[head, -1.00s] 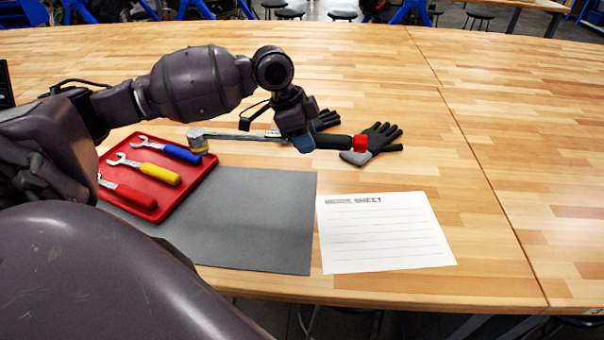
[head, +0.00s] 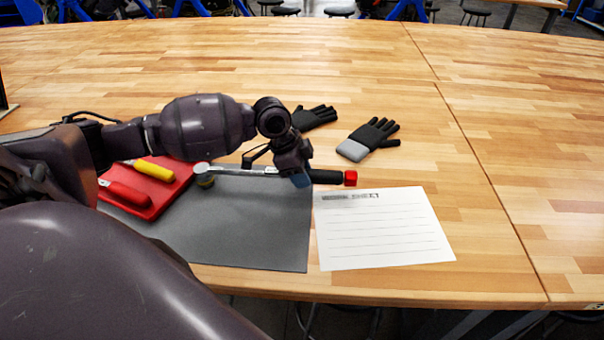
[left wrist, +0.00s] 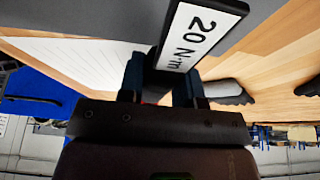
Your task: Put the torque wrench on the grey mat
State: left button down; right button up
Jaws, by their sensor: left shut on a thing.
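The torque wrench (head: 240,171) has a silver shaft, a round head at its left end and a black handle with a red end cap at its right. My left gripper (head: 301,179) is shut on it near the handle. In the left wrist view the torque wrench (left wrist: 198,30) shows a white "20 N·m" label between the fingers (left wrist: 165,80). The grey mat (head: 235,235) lies flat on the table. The wrench appears over the mat's far edge, its handle reaching past the right side. I cannot tell whether it touches. My right gripper is not in view.
A red tray (head: 150,209) with coloured-handled tools lies at the mat's left, partly hidden by my arm. A white lined sheet (head: 382,230) lies right of the mat. Two dark gloves (head: 370,138) lie behind. The front half of the mat is bare.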

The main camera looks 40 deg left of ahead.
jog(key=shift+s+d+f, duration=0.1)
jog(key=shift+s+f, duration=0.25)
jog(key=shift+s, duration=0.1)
pick_arm(q)
jog(key=shift+f, duration=0.35)
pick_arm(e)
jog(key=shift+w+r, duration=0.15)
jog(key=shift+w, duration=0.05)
pick_arm(q)
jog(key=shift+f, duration=0.25)
jog(key=c, duration=0.8)
grip_release()
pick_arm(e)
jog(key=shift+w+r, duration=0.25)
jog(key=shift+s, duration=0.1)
